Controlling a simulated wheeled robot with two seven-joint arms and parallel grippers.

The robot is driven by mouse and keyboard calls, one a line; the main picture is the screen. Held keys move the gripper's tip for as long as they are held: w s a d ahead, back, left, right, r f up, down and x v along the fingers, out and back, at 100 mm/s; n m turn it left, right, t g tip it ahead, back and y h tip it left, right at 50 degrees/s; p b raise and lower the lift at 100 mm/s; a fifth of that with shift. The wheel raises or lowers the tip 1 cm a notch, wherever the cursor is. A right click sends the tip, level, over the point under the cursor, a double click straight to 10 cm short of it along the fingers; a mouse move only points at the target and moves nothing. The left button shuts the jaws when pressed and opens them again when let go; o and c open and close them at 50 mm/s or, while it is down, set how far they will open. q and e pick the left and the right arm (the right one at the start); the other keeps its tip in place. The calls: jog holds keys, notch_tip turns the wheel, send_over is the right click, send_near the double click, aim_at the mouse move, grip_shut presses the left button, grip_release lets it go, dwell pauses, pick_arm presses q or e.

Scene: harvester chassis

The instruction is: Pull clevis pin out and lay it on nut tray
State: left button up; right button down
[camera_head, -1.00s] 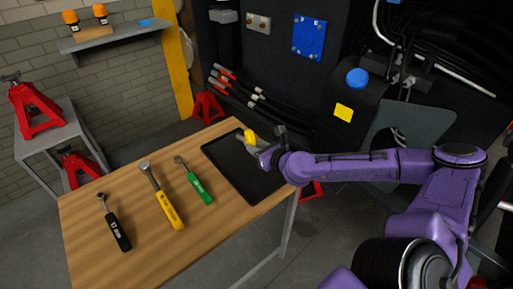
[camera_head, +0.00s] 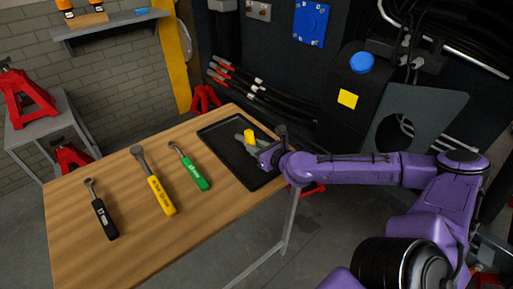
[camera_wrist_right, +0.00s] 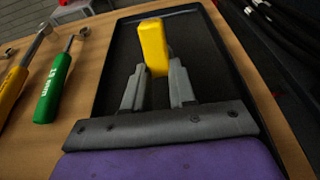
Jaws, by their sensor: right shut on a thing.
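The clevis pin shows as a yellow block-like part (camera_wrist_right: 153,46) between the fingertips of my right gripper (camera_wrist_right: 155,80) in the right wrist view. In the head view the yellow part (camera_head: 249,137) stands at the fingertips of my right gripper (camera_head: 246,141). The right gripper is shut on it. The black nut tray (camera_head: 217,129) lies at the right end of the wooden table. The gripper and pin are over the tray. I cannot tell whether the pin touches the tray floor. The pin's lower part is hidden. My left gripper is not in view.
The wooden table (camera_head: 130,230) also bears a black-handled wrench (camera_head: 103,215), a yellow-handled wrench (camera_head: 159,193) and a green-handled wrench (camera_head: 193,172), left of the tray. Dark machinery with a plate (camera_head: 425,110) stands behind my right arm. The tray's far part is bare.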

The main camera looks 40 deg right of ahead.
jog(key=shift+f, duration=0.15)
jog(key=c, duration=0.8)
grip_release()
jog(key=shift+c, duration=0.2)
jog(key=p+v, duration=0.3)
jog(key=v, duration=0.6)
jog(key=shift+s, duration=0.75)
